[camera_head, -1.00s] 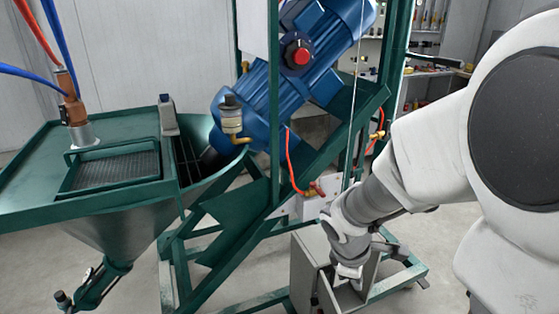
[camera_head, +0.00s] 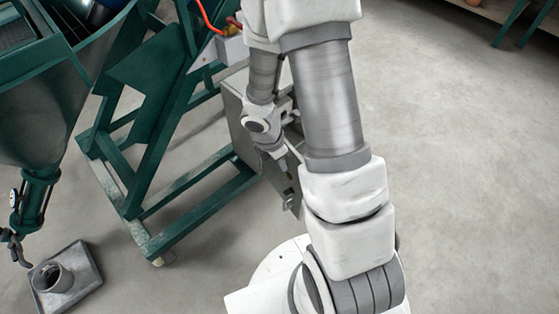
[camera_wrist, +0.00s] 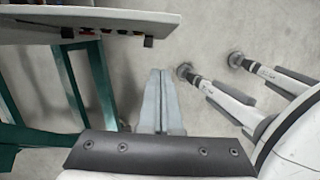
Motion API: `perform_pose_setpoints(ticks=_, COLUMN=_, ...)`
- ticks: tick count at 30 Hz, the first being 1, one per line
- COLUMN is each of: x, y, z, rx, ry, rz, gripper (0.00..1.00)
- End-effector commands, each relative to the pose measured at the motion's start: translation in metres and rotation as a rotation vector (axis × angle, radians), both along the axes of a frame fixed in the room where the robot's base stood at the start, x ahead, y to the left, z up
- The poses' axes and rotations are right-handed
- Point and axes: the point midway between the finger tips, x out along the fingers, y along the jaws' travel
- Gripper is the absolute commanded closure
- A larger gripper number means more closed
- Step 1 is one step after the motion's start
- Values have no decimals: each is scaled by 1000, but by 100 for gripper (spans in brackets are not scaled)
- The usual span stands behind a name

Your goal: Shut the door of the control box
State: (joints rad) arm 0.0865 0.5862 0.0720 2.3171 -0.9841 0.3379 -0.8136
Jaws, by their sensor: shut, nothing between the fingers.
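The grey control box (camera_head: 237,124) stands low beside the green frame in the head view, partly hidden by my arm. A narrow grey panel, which looks like its door (camera_head: 291,192), stands out from the box toward my base. My gripper (camera_head: 284,164) is at the panel's upper part; I cannot tell if they touch. In the wrist view my gripper (camera_wrist: 160,73) is shut and empty, its fingers together over bare floor. A pale flat panel of the box (camera_wrist: 90,22) shows at top left, with red and dark parts along its lower edge, apart from the fingertips.
The green frame (camera_head: 185,210) stands left of the box, and its legs also show in the wrist view (camera_wrist: 75,85). A grey tray with a round collar (camera_head: 80,282) lies on the floor at lower left.

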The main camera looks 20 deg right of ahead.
Motion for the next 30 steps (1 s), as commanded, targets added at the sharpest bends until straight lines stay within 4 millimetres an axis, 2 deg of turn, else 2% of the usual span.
perform_pose_setpoints(ticks=1, x=0, y=-2, z=-17, rx=0, ry=3, rz=-1, gripper=100)
perform_pose_setpoints(ticks=7, x=2, y=-11, z=-52, rx=-1, ry=2, rz=-1, gripper=100)
perform_pose_setpoints(ticks=9, x=4, y=-23, z=-44, rx=-1, ry=-3, rz=-8, gripper=100)
perform_pose_setpoints(ticks=16, x=8, y=-45, z=-44, rx=-1, ry=-1, rz=-4, gripper=100)
perform_pose_setpoints(ticks=30, x=9, y=-51, z=-44, rx=-1, ry=-1, rz=-2, gripper=100)
